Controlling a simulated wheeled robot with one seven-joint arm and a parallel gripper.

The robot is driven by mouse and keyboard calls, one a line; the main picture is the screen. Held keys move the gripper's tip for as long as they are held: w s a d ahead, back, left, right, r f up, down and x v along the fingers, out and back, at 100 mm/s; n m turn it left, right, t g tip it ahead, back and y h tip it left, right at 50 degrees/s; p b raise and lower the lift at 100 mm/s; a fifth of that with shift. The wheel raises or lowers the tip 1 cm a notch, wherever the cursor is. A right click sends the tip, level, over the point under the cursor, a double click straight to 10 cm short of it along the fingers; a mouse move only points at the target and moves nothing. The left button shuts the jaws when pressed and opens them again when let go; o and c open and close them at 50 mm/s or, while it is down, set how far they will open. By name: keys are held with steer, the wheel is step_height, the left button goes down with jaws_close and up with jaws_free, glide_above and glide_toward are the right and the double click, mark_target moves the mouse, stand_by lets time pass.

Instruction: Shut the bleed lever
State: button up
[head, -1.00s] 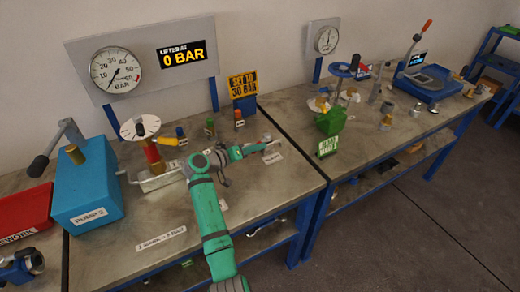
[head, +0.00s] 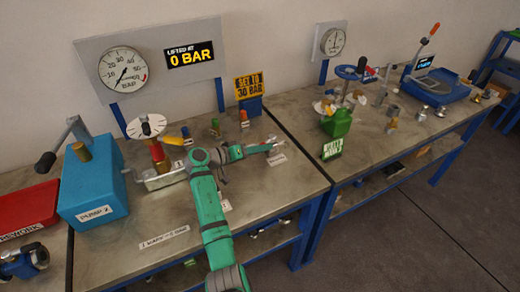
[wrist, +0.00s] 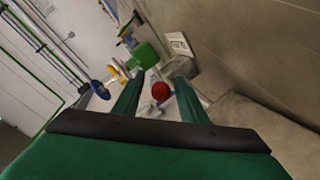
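In the wrist view a red ball knob (wrist: 160,90) shows between the two green fingers of my gripper (wrist: 158,84). There is a gap on both sides of it, so the fingers look apart and not closed on it. The knob may be the end of the bleed lever, but its stem is mostly hidden. In the head view my gripper (head: 272,147) reaches right, low over the right end of the near bench, by a small white label (head: 277,159). The lever is too small or hidden to make out there.
A dial wheel (head: 146,126) on a red-and-yellow fitting and a blue pump box (head: 95,183) stand left of my arm. The display (head: 190,54) reads 0 BAR beside a gauge (head: 122,68). A green vessel (head: 338,122) stands on the far bench. The bench front is mostly clear.

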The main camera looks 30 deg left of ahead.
steer(key=shift+a, duration=0.1)
steer(key=shift+s+a+r, duration=0.2)
steer(key=shift+s+a, duration=0.05)
steer(key=shift+s, duration=0.1)
steer(key=v, duration=1)
steer(key=shift+d+f, duration=0.1)
steer(key=shift+c, duration=0.5)
